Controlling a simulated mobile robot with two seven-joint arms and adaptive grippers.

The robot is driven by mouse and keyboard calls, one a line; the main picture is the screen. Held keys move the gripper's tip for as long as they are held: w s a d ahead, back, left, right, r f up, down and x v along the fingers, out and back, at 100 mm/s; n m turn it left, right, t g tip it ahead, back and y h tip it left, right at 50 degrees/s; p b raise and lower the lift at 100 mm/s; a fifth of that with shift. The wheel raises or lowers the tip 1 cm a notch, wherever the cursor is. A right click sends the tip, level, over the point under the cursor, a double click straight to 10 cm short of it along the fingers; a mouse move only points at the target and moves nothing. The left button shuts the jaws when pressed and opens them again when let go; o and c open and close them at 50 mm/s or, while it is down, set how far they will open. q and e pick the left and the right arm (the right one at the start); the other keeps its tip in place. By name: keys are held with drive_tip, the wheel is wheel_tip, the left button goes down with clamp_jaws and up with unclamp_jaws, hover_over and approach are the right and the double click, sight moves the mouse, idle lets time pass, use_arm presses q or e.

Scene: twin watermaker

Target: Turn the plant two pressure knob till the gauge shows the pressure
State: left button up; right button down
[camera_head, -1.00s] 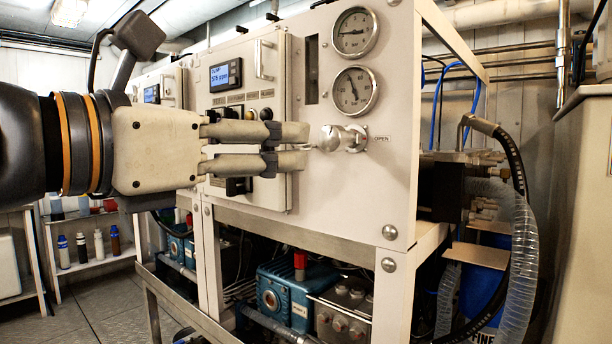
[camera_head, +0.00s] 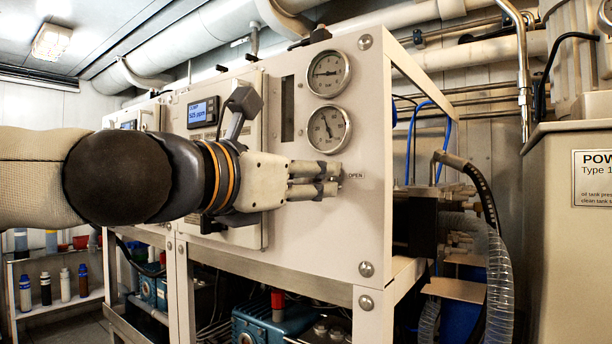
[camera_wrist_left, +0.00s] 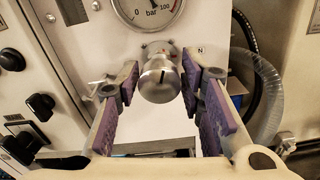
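The silver pressure knob (camera_wrist_left: 160,82) has a dark index line and sits on the white panel below a gauge. In the left wrist view it lies between the purple-padded fingers of my left gripper (camera_wrist_left: 160,88). The fingers are apart, with a gap on each side of the knob. In the head view my left gripper (camera_head: 330,179) reaches the panel and mostly hides the knob, beside the OPEN label. The lower gauge (camera_head: 329,129) has its needle pointing downward; its exact reading is too small to tell. The wrist view cuts off its top (camera_wrist_left: 147,14). My right gripper is not in view.
An upper gauge (camera_head: 328,73) sits above the lower one. A blue display (camera_head: 202,112) is on the panel to the left. A clear ribbed hose (camera_head: 499,275) and a beige tank (camera_head: 575,220) stand to the right. Dark knobs (camera_wrist_left: 40,105) lie left of my fingers.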

use_arm(q)
clamp_jaws()
drive_tip(key=shift+m, duration=0.3)
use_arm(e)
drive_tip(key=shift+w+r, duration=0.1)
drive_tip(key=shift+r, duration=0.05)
use_arm(q)
drive_tip(key=shift+s+r+m+p, duration=0.1)
drive_tip(key=shift+r+m+p, duration=0.1)
drive_tip(key=shift+m+p, duration=0.95)
drive_tip(key=shift+m, duration=0.75)
drive_tip(key=shift+f+m+p, duration=0.1)
drive_tip(key=shift+m+p, duration=0.5)
drive_tip(key=shift+m, duration=0.8)
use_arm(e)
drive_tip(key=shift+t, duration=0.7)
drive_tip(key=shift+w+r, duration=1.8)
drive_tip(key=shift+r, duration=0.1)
use_arm(q)
drive_tip(key=shift+f, duration=0.1)
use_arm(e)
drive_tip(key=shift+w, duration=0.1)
